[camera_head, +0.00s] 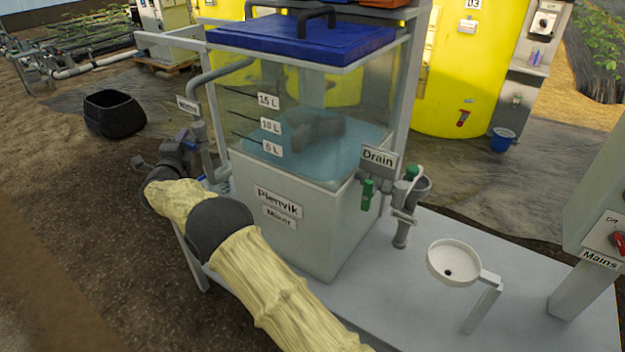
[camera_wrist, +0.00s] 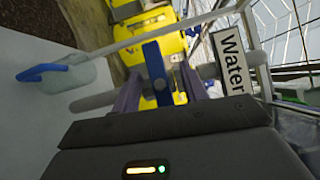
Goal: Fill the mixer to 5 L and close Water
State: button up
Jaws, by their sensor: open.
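The clear Plenvik mixer (camera_head: 300,235) stands on the skid with blue-tinted water (camera_head: 310,150) in it. The water surface lies low, near the 5 L mark (camera_head: 273,149) and below the 10 L mark; the exact level is hard to tell. In the wrist view the blue Water valve handle (camera_wrist: 158,72) stands across a grey pipe, beside the "Water" label (camera_wrist: 230,60). My gripper (camera_wrist: 160,92) is open, with its purple fingers on either side of the handle; contact cannot be told. In the head view my gripper (camera_head: 182,147) is at the mixer's left side, and the handle is mostly hidden.
The Drain valve (camera_head: 367,194) with a green handle is at the mixer's lower right. A white funnel dish (camera_head: 454,262) and the Mains post (camera_head: 595,255) stand farther right. A blue lid (camera_head: 290,40) covers the mixer. A black tub (camera_head: 113,113) sits on the ground at left.

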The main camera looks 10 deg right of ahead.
jog(key=s+a, duration=0.4)
jog(key=s, duration=0.1)
jog(key=shift+a+b, duration=0.4)
jog(key=shift+a, duration=0.1)
dwell(0.3)
